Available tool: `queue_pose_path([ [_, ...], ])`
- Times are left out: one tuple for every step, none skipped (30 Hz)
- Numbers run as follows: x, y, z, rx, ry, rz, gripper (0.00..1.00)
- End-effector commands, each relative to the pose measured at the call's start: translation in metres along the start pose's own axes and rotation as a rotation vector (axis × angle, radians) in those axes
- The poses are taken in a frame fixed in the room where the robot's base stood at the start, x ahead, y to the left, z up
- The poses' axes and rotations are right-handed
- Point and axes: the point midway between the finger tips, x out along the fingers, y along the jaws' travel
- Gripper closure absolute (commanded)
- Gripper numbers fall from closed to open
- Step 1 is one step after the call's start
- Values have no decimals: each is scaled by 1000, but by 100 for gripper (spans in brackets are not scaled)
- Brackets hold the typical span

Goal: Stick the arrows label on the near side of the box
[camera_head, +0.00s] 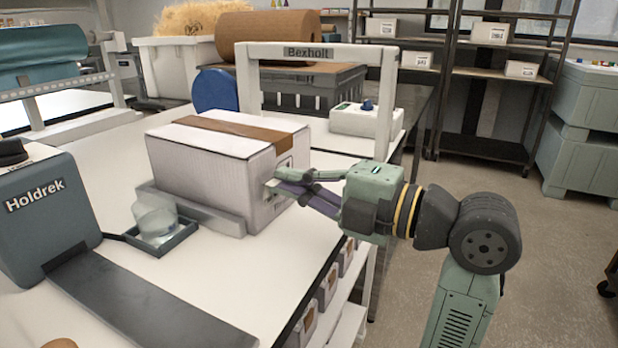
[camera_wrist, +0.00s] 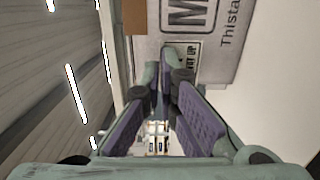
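The box (camera_head: 205,170) is white with a brown tape strip on top and stands on the white bench. My gripper (camera_head: 274,187) is at the box's right-hand side face in the head view, fingertips at or very close to it. In the wrist view the tips of my gripper (camera_wrist: 166,62) come together against the printed face of the box (camera_wrist: 228,62). A small pale label (camera_wrist: 190,52) with dark lettering ending in "UP" shows behind the fingertips, partly hidden. I cannot see its arrows or tell whether it is flat on the box.
A low grey rail (camera_head: 205,216) borders the box, with a small tray (camera_head: 178,240) beside it. The Holdrek machine (camera_head: 40,215) stands left. The Bexholt frame (camera_head: 310,52) rises behind.

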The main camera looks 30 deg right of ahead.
Motion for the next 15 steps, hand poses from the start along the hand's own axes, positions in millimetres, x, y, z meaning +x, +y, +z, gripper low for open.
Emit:
queue_pose_path([
  [3,1,0,1,0,0,100],
  [4,0,0,1,0,-1,100],
  [6,0,0,1,0,-1,100],
  [7,0,0,1,0,-1,100],
  [7,0,0,0,0,-1,100],
  [8,0,0,0,0,-1,100],
  [8,0,0,0,0,-1,100],
  [9,0,0,0,0,-1,100],
  [9,0,0,0,0,-1,100],
  [9,0,0,0,0,-1,100],
  [9,0,0,0,0,-1,100],
  [9,0,0,0,0,-1,100],
  [9,0,0,0,0,-1,100],
  [9,0,0,0,0,-1,100],
  [9,0,0,0,0,-1,100],
])
